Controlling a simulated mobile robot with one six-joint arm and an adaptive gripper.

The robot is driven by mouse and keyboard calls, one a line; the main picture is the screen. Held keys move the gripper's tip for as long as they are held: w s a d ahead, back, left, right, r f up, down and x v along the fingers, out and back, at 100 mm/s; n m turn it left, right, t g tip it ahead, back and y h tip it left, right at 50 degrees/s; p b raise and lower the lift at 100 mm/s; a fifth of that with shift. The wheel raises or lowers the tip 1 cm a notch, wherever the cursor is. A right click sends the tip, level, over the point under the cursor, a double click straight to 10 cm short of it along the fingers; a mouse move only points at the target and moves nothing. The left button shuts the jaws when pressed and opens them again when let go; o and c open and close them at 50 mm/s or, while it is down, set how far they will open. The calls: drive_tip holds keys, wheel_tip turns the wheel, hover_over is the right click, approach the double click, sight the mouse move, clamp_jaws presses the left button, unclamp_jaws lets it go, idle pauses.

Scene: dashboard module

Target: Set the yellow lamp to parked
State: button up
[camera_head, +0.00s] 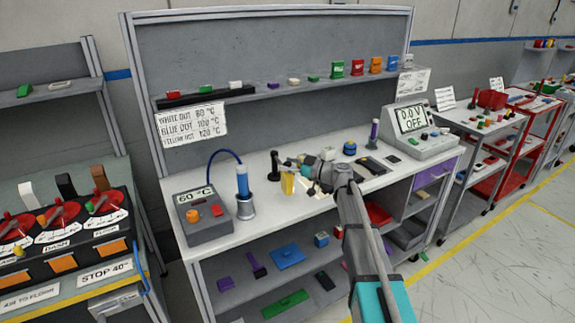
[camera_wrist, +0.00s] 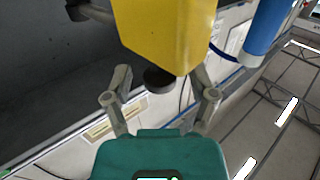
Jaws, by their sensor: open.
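A yellow block-like piece (camera_head: 287,184), the only clearly yellow body near me and perhaps the lamp, is on the white workbench (camera_head: 325,147). It also fills the top middle of the wrist view (camera_wrist: 170,28). My gripper (camera_head: 297,168) is just above and to the right of it in the head view. In the wrist view my gripper (camera_wrist: 162,88) has its fingers spread apart, near the yellow piece's lower end. I cannot tell whether they touch it. My wrist hides part of the bench behind. No marking for "parked" is readable.
A black stand (camera_head: 268,172) and a blue-handled iron in its holder (camera_head: 243,182) are left of the yellow piece. A grey heater unit (camera_head: 202,215) stands farther left. A meter reading OFF (camera_head: 418,130) is at the right. Small parts line the upper shelf.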

drive_tip(key=shift+a, duration=0.1)
clamp_jaws()
idle(0.4)
